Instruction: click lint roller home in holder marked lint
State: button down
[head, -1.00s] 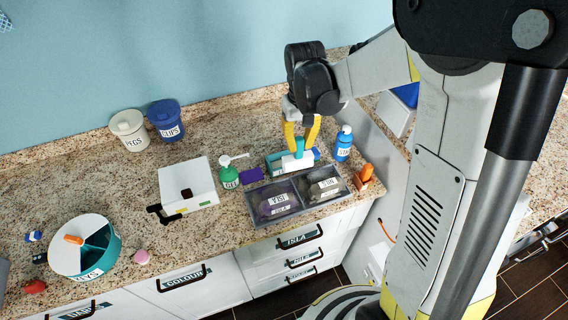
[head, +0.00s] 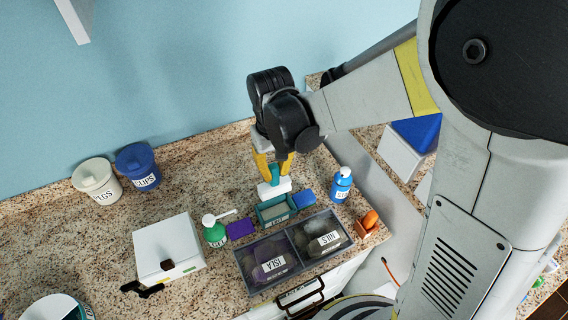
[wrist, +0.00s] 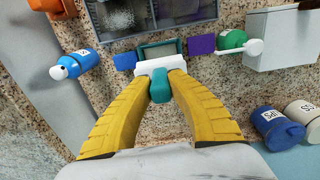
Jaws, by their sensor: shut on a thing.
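My gripper (head: 273,172) has yellow fingers, shut on the teal handle of the lint roller (head: 275,187). The roller's white head lies crosswise below the fingertips; it also shows in the wrist view (wrist: 160,65). The teal holder (head: 276,216) with a label on its front, too small to read surely, stands on the counter just below and in front of the roller. In the wrist view the holder (wrist: 158,49) shows beyond the white head, which hides part of it. I cannot tell whether roller and holder touch.
A blue block (head: 304,198) and a purple block (head: 240,229) flank the holder. A blue bottle (head: 341,185) stands to the right and a green pump bottle (head: 214,232) to the left. A divided dark tray (head: 292,250) is in front. A white box (head: 168,250) is further left.

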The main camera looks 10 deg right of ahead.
aim_at(275, 195)
jog(key=shift+s+f+b, duration=0.2)
jog(key=shift+f+b, duration=0.2)
jog(key=shift+f, duration=0.25)
notch_tip(275, 195, down, 8)
jog(key=b, duration=0.6)
jog(key=shift+w+f, duration=0.1)
jog(key=shift+f+b, duration=0.8)
jog(key=shift+f, duration=0.1)
jog(key=c, duration=1.3)
grip_release()
jog(key=shift+r, duration=0.15)
notch_tip(275, 195, up, 12)
jog(key=shift+f, duration=0.1)
jog(key=s+d+f+m+t+b, duration=0.1)
jog(key=s+d+t+b, duration=0.1)
jog(key=s+d+b, duration=0.1)
jog(key=s+d+f+m+t+b, duration=0.1)
jog(key=s+d+f+t+b, duration=0.1)
jog(key=d, duration=0.4)
jog(key=s+d+f+m+t+b, duration=0.1)
jog(key=s+d+f+t+b, duration=0.1)
jog(key=s+d+t+b, duration=0.1)
jog(key=shift+s+d+b, duration=0.25)
jog(key=shift+s+d, duration=0.1)
jog(key=shift+s, duration=0.25)
jog(key=shift+s+d+b, duration=0.2)
jog(key=shift+s+d, duration=0.1)
jog(key=shift+s, duration=0.3)
